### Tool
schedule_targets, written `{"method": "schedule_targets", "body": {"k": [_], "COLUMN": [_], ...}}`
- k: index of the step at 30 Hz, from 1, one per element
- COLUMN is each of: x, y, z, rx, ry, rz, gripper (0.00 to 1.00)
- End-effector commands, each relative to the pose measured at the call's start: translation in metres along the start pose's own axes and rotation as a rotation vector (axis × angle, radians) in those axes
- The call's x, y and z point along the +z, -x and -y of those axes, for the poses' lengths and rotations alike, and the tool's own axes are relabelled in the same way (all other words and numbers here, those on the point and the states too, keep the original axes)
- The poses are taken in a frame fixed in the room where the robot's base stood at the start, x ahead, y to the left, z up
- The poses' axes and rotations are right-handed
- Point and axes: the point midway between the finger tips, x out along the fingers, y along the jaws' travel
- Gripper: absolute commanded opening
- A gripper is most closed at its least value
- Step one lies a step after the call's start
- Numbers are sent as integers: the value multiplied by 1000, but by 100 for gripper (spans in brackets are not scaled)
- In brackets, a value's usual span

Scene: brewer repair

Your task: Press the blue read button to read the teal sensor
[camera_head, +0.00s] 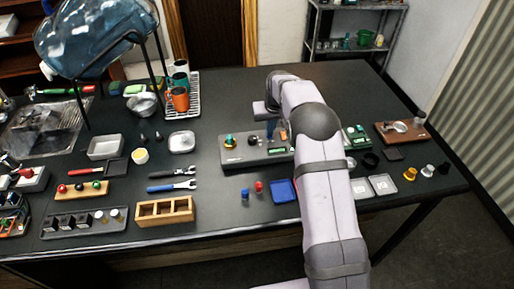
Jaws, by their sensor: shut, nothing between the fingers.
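A long grey panel (240,157) lies near the middle of the black table. A teal, rounded part (230,141) stands at its left end, probably the teal sensor. My gripper (271,136) is shut and empty, pointing down over the middle of the panel, to the right of the teal part. Dark and bluish shapes are at the gripper, and I cannot tell a blue read button apart from them. Whether the fingertips touch the panel is too small to tell. My arm hides the panel's right part.
A blue tray (284,191) and small blue (245,194) and red (259,187) pieces lie in front of the panel. A wooden box (165,211) and wrenches (172,180) are to the left. A brown board (402,132) is at the right.

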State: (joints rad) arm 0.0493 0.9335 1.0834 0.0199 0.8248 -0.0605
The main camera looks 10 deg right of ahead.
Motion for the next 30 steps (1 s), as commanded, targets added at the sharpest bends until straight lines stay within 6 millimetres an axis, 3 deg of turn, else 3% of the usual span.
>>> {"method": "schedule_targets", "body": {"k": [14,30], "x": [0,-10], "y": [1,33], "z": [0,0], "rx": [0,0], "ry": [0,0], "rz": [1,-1], "gripper": [0,0]}}
